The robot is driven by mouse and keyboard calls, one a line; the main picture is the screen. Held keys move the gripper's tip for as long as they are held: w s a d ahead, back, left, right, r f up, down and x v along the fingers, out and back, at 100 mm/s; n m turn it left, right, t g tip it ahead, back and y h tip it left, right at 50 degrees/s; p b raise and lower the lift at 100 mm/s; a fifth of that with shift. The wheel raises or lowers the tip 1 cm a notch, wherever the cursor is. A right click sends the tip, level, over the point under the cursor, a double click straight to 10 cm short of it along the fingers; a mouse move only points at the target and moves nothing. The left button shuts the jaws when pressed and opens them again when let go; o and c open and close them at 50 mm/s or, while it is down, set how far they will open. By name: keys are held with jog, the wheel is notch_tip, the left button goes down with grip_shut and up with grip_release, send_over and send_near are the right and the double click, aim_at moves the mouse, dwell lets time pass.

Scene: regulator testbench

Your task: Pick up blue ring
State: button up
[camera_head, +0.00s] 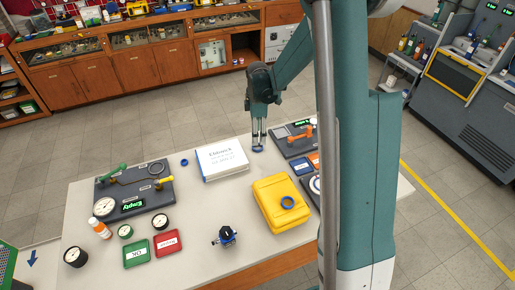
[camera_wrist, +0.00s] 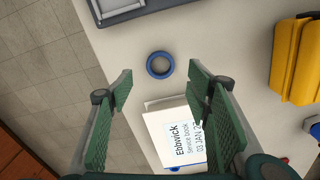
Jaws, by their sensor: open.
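A blue ring (camera_wrist: 150,71) lies flat on the pale table between the service book (camera_wrist: 160,137) and a dark grey board (camera_wrist: 130,8). In the head view the same ring (camera_head: 258,150) shows just below my fingertips. My gripper (camera_head: 259,142) points down, open and empty. In the wrist view its green fingers (camera_wrist: 161,82) stand apart to either side, with the ring between and slightly beyond the tips. I cannot tell the exact height gap.
The yellow case (camera_head: 268,217) stands right of the book (camera_head: 221,160) in the head view. A grey board (camera_head: 293,147) with an orange handle is close to the ring. Gauges, red and green trays and another board (camera_head: 112,210) occupy the left side. Bare table surrounds the ring.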

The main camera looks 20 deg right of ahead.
aim_at(257, 148)
jog(key=shift+f, duration=0.85)
jog(key=shift+f, duration=0.15)
jog(key=shift+f, duration=2.45)
jog(key=c, duration=0.7)
